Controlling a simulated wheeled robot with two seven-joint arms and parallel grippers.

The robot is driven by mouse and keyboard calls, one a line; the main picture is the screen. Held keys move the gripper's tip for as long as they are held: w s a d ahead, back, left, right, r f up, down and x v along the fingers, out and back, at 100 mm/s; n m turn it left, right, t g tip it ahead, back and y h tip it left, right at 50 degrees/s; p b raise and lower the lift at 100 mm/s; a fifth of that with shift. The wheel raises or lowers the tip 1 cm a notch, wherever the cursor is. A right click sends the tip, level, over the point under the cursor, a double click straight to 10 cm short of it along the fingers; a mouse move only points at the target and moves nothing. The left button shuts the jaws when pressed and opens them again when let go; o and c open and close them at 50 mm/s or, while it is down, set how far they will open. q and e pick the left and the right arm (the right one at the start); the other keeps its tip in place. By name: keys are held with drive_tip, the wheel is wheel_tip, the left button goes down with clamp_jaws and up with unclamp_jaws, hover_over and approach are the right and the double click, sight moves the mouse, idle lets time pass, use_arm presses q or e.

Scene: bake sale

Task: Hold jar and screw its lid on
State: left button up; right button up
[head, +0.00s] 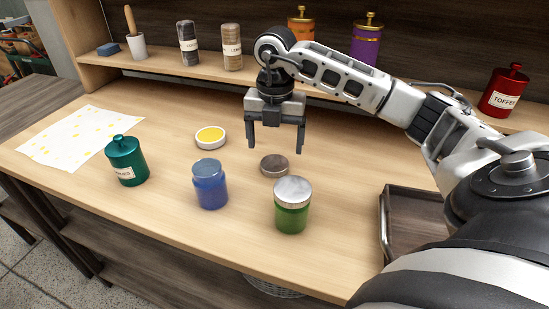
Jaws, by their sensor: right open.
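A blue jar (211,190) stands upright on the table near the middle, and no lid shows on its top. A flat brown-grey lid (274,165) lies on the table to the right of the blue jar. A green jar (291,212) with a silver lid (293,190) on top stands at the front right of it. A round white piece with a yellow middle (210,137) lies behind the blue jar. My right gripper (276,149) points down, open and empty, above and just behind the brown-grey lid, apart from it. My left gripper is not in view.
A teal canister (126,164) stands at left by a yellow-spotted white sheet (66,138). A dark tray (413,225) lies at right. A back shelf holds two shakers, orange and purple canisters, and a red canister (503,91). The table's front centre is clear.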

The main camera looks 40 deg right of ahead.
sight(275, 163)
wheel_tip(275, 163, down, 5)
idle(0.3)
drive_tip(key=shift+a, duration=0.1)
drive_tip(key=c, duration=1.1)
